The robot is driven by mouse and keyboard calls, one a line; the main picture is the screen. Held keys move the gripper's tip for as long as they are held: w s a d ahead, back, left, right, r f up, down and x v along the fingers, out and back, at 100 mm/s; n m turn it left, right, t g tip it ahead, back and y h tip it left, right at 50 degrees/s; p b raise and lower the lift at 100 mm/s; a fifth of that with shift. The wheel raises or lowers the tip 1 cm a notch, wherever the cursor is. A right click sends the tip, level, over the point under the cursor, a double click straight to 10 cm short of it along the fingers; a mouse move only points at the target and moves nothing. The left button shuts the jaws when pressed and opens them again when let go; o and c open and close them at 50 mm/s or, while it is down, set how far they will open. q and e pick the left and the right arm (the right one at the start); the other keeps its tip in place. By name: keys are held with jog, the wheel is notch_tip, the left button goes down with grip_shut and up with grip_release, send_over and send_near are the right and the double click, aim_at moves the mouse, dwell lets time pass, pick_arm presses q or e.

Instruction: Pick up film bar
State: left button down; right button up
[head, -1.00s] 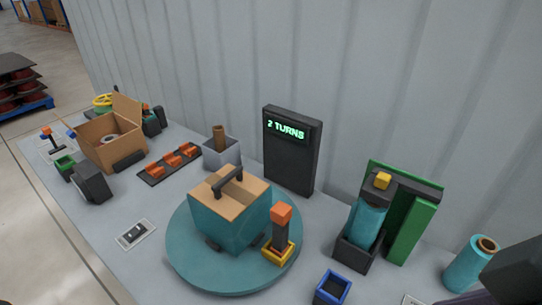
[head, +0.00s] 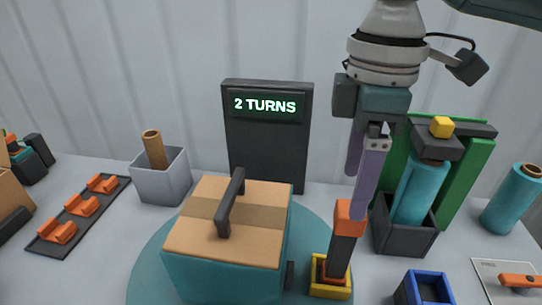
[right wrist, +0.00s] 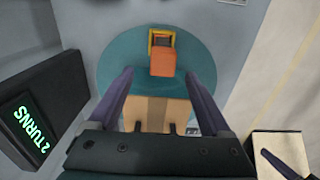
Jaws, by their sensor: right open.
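The film bar (head: 342,248) is a dark upright bar with an orange top. It stands in a yellow holder (head: 318,283) on the teal turntable (head: 150,270). In the right wrist view its orange top (right wrist: 163,63) lies just beyond the fingertips, roughly between their lines. My right gripper (head: 362,198) points down over the bar, open and empty, with purple fingers close to the orange top. Whether they touch it I cannot tell. It also shows open in the right wrist view (right wrist: 158,78). My left gripper is not in the head view.
A carton (head: 225,235) with teal wrap and a black handle stands on the turntable, left of the bar. A display (head: 268,140) reading "2 TURNS" stands behind. A dark stand with a teal roll (head: 415,190) and a blue box (head: 424,288) are on the right.

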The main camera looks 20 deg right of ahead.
aim_at(346, 233)
jog(key=f, duration=0.3)
jog(key=f+p, duration=0.1)
jog(key=shift+s+f, duration=0.3)
jog(key=shift+s, duration=0.05)
jog(key=shift+f, duration=0.5)
jog(key=shift+w, duration=0.1)
grip_shut()
dwell(0.6)
